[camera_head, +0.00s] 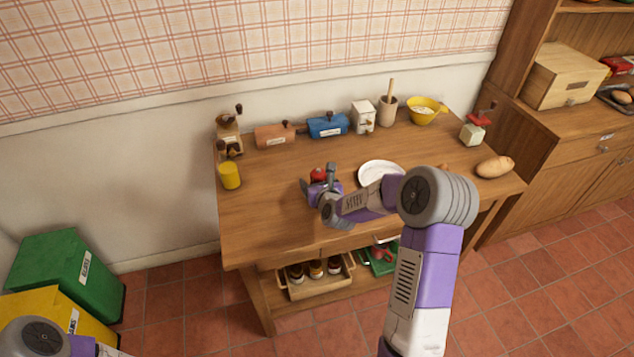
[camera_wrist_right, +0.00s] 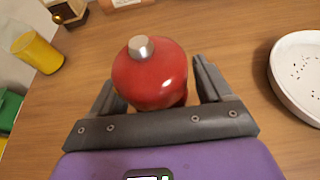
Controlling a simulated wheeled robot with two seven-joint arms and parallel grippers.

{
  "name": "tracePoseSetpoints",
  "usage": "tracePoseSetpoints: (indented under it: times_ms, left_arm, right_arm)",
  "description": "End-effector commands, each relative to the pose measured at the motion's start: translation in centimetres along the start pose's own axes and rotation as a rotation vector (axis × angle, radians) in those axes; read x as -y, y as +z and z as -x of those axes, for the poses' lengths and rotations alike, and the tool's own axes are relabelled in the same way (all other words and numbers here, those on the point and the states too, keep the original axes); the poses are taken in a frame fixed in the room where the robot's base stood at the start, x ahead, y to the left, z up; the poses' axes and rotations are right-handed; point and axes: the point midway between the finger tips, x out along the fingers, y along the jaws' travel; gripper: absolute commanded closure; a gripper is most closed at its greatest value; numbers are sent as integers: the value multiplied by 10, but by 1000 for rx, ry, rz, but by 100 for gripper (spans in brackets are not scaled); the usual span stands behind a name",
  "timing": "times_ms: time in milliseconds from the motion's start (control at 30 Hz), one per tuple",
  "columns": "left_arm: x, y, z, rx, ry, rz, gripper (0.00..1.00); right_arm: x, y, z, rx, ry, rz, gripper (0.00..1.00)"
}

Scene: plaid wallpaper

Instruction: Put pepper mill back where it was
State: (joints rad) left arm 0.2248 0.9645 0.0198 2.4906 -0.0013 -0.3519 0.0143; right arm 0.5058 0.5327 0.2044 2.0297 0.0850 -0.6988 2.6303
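The pepper mill (camera_wrist_right: 150,75), red and rounded with a silver knob on top, stands upright on the wooden table. In the head view its red top (camera_head: 317,174) shows just behind my right gripper (camera_head: 322,188). In the right wrist view the two dark fingers of my right gripper (camera_wrist_right: 160,90) lie on either side of the mill. A gap shows between the mill and the right-hand finger, so the gripper looks open around it. The mill's lower part is hidden by the gripper. My left gripper is out of view.
A white plate (camera_head: 372,171) with dark specks lies right of the mill. A yellow cup (camera_head: 229,176) stands at the table's left edge. Along the back are a wooden grinder (camera_head: 229,133), a blue box (camera_head: 328,125), a white box (camera_head: 363,117) and a yellow bowl (camera_head: 424,108).

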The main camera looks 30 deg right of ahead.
Motion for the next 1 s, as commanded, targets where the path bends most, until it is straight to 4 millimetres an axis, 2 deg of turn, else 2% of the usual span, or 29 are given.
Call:
tracePoseSetpoints:
  times_ms: [367, 467, 800, 1000]
  left_arm:
    - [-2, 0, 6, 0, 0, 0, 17]
    - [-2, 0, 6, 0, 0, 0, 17]
    - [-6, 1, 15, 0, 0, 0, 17]
    - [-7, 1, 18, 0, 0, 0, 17]
  right_arm:
    - [0, 4, 3, 0, 0, 0, 22]
    - [0, 4, 18, 0, 0, -1, 22]
    - [1, 4, 87, 0, -1, 2, 22]
    - [0, 4, 114, 1, -1, 1, 22]
